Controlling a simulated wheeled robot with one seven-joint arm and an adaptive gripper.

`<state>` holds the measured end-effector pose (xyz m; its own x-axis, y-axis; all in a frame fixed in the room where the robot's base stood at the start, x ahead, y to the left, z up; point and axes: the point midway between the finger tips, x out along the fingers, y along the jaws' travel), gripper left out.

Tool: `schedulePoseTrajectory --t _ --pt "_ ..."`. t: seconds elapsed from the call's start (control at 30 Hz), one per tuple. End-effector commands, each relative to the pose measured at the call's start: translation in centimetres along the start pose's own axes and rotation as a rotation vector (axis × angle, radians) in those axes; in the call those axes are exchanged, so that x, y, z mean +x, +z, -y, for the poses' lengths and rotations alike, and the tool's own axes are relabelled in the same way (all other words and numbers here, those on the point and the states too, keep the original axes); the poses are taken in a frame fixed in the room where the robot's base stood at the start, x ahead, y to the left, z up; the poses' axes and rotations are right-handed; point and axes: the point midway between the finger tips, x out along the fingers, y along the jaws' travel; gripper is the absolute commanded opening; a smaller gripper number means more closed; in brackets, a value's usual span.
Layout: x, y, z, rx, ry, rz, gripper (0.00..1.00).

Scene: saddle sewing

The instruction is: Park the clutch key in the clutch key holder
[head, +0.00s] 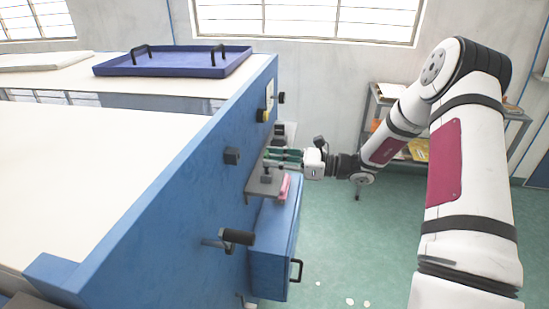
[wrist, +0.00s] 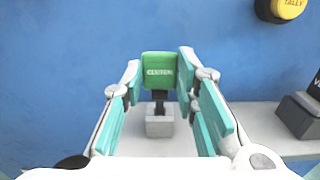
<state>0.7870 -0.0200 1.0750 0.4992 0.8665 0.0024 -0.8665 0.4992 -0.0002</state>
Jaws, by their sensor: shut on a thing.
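The clutch key (wrist: 159,71) has a green head with white lettering and a short black stem, seen in the wrist view. My gripper (wrist: 160,75) is shut on the green head, one teal-padded finger on each side. A small grey block, which looks like the clutch key holder (wrist: 159,126), stands below on a grey shelf. The black stem points down at the block's top; I cannot tell whether it is in it or only in front of or above it. In the head view, my gripper (head: 285,156) is at the shelf (head: 262,187), and the key is too small to make out.
The shelf juts from a blue panel (head: 190,200). A yellow knob (wrist: 286,8) is on the panel, and a dark block (wrist: 300,115) stands on the shelf at right. A pink thing (head: 284,187) is by the shelf. A black-handled lever (head: 237,236) sticks out nearer.

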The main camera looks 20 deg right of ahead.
Motion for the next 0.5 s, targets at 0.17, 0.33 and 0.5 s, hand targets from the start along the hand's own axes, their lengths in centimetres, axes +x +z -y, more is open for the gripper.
schedulePoseTrajectory --t 0.17,0.33,0.5 --pt "-0.01 -0.4 0.01 0.0 0.0 0.0 0.0" --pt "-0.01 -0.73 0.01 -0.001 0.0 0.0 0.0" --pt "-0.01 -1.07 0.02 -0.001 0.0 0.0 0.0"
